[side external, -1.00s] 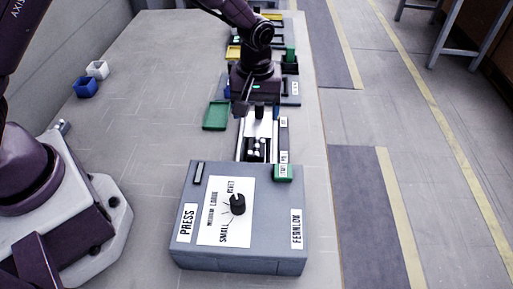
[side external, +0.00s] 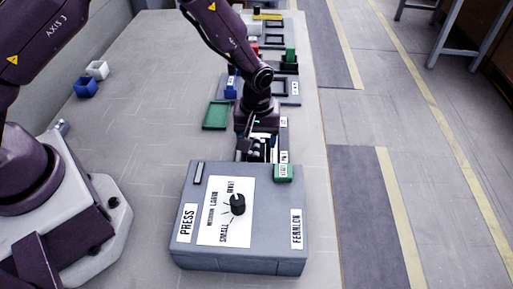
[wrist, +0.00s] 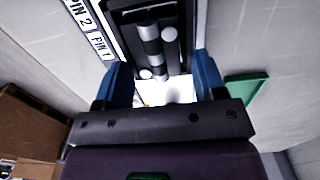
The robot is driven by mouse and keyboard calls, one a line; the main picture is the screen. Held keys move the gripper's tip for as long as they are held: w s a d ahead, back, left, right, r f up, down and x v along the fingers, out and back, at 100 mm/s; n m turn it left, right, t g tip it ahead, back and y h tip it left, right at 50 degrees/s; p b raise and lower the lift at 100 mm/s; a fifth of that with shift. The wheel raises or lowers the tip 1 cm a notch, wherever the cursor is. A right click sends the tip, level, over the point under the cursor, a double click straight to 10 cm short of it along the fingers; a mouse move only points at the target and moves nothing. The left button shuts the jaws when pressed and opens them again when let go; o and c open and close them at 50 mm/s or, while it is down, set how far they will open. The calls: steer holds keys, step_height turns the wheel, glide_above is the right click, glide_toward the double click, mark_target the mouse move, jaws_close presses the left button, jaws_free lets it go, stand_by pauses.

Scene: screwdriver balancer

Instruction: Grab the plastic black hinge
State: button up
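My gripper (side external: 251,145) is low over the narrow fixture behind the grey press box, hiding most of it in the side view. In the wrist view its two blue fingers (wrist: 160,82) are spread apart, with a bright white surface between them and nothing held. A black part (wrist: 129,40) with silver-grey pins or rods lies in the fixture just beyond the fingertips; it looks like the black hinge, but I cannot be sure. Labels "PIN 1" and "PIN 2" (wrist: 88,25) run beside it.
The grey press box (side external: 240,262) with a black knob stands in front. A green tray (side external: 216,115) lies left of the fixture. Blue (side external: 85,88) and white (side external: 97,70) cups stand at the back left. More fixtures line the table behind. The table's left side is mostly clear.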

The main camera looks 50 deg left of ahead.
steer(key=c, duration=0.8)
steer(key=shift+o, duration=0.2)
steer(key=shift+r, duration=0.15)
